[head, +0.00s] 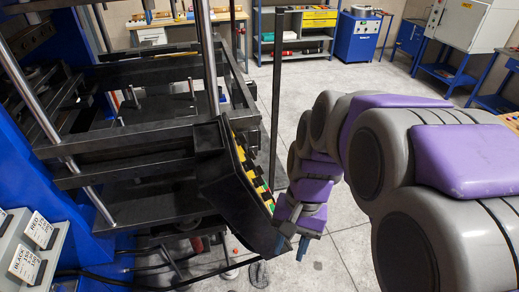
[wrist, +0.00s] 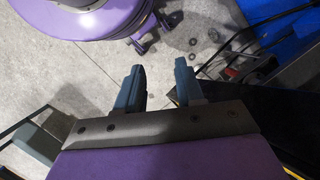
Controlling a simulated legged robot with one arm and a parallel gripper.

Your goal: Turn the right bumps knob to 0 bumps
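I cannot make out the right bumps knob in either view. A dark tilted control panel (head: 240,200) is fixed to the front corner of the press, with yellow, green and red parts along its right-hand face. That face is seen nearly edge-on, so its controls cannot be told apart. My gripper (head: 292,246) is just right of the panel's lower end, pointing down. In the wrist view my gripper (wrist: 160,85) shows two blue-grey fingers spread apart with nothing between them. Floor shows beyond the fingers.
The black-framed press (head: 130,140) fills the left. A thin dark post (head: 275,110) stands behind the panel. A grey box with white labels (head: 28,250) is at lower left. Cables lie low by the press. Benches and a blue cabinet (head: 357,38) stand behind. The mid-right floor is open.

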